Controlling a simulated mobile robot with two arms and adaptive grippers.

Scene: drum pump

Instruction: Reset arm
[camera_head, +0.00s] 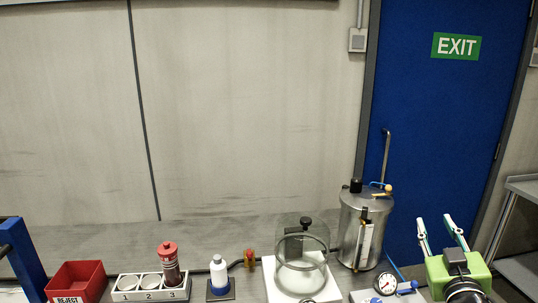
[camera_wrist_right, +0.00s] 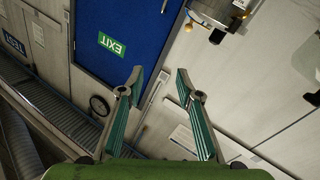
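My right gripper (camera_head: 440,236) is at the lower right of the head view, with a green body and two fingers pointing up. The fingers are spread apart with nothing between them. In the right wrist view the same gripper (camera_wrist_right: 157,88) shows two green-padded fingers, open and empty. My left gripper is not in the head view. The steel drum (camera_head: 352,230) with a pipe on top stands left of my right gripper, apart from it. Part of a metal vessel (camera_wrist_right: 219,15) shows at the top of the right wrist view.
A red reject bin (camera_head: 76,282), a numbered rack (camera_head: 151,294) with a red-capped bottle (camera_head: 168,262), a white bottle (camera_head: 219,272), a glass chamber (camera_head: 301,262) and a gauge (camera_head: 387,283) line the bottom. A blue exit door (camera_head: 440,120) stands behind.

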